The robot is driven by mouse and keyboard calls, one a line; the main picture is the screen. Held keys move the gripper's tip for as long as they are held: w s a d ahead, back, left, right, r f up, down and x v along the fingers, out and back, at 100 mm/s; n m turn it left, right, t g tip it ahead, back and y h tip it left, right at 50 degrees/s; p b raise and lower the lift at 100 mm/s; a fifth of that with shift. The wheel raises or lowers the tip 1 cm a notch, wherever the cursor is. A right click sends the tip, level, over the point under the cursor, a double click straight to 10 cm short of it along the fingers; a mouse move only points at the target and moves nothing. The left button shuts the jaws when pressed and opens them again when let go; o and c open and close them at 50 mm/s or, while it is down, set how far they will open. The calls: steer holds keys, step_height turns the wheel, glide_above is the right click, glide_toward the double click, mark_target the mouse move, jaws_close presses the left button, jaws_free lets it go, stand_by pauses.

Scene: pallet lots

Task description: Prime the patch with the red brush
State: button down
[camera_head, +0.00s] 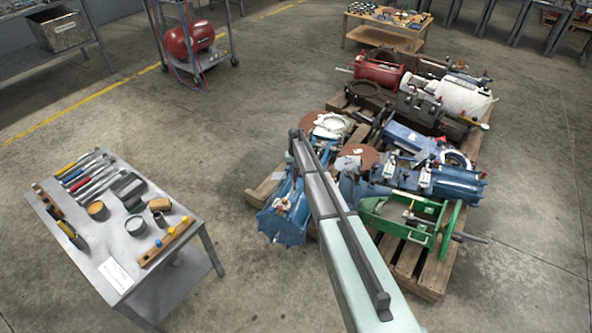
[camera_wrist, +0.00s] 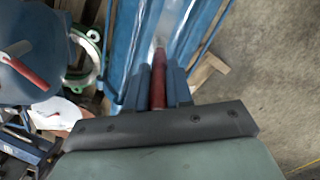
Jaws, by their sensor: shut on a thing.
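In the wrist view, my gripper (camera_wrist: 159,88) is shut on the red brush (camera_wrist: 158,86). Its red handle stands between the dark fingers and its pale, blurred end points up the picture. Behind it are blue cylinder bodies (camera_wrist: 130,40); I cannot tell whether the brush touches them. A paler streak shows around the brush end, but I cannot tell if it is the patch. In the head view, my arm reaches over the pallet (camera_head: 430,283); the fingers and brush cannot be made out there.
A grey table (camera_head: 85,255) at left holds several tools, tins (camera_head: 136,226) and a wooden rack (camera_head: 166,243). The pallet is crowded with blue cylinders (camera_head: 440,180), a green frame (camera_head: 400,222) and other parts. Open floor lies between table and pallet.

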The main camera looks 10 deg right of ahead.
steer(key=s+a, duration=0.3)
steer(key=s, duration=0.2)
steer(key=shift+s+r, duration=0.2)
steer(key=shift+s, duration=0.05)
stand_by(1.5)
steer(key=shift+a, duration=0.1)
step_height(320, 180, up, 6)
steer(key=shift+w, duration=0.25)
stand_by(0.5)
steer(key=shift+r, duration=0.1)
